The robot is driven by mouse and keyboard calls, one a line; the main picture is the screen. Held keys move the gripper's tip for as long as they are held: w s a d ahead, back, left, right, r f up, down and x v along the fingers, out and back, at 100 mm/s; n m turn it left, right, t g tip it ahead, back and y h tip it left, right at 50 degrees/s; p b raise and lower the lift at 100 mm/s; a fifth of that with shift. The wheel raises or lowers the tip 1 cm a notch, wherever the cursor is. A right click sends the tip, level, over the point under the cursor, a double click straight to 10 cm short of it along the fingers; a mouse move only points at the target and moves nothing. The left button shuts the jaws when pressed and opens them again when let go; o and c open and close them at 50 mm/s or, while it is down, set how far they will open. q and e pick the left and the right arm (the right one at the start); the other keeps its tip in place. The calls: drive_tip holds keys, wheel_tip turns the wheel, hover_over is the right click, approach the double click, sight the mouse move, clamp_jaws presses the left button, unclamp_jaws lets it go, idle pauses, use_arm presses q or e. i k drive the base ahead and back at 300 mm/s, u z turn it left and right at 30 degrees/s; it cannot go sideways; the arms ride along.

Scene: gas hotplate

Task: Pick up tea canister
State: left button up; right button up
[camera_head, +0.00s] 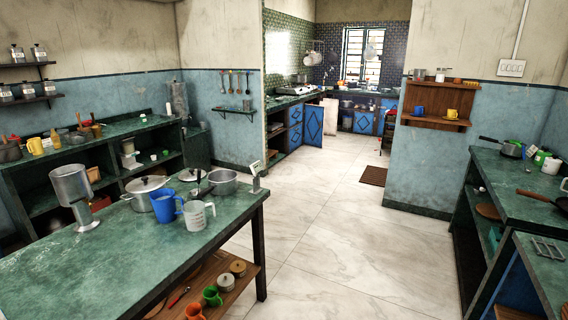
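Several grey canisters with pale labels stand on two small wall shelves at the upper left. On the upper shelf are one canister (16,54) and another beside it (38,53). On the lower shelf are further canisters (28,91), standing in a row. The labels are too small to read, so I cannot tell which one is the tea canister. Neither of my grippers is in view.
A green table (120,255) in the left foreground holds pots (148,190), a blue pitcher (165,206) and a measuring jug (198,216). A green counter (100,138) runs below the shelves. Counters stand at right. The tiled floor (330,220) between is clear.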

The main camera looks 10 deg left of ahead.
sight(39, 54)
drive_tip(key=i, duration=5.4)
drive_tip(key=u, duration=2.7)
drive_tip(key=i, duration=5)
drive_tip(key=z, duration=0.2)
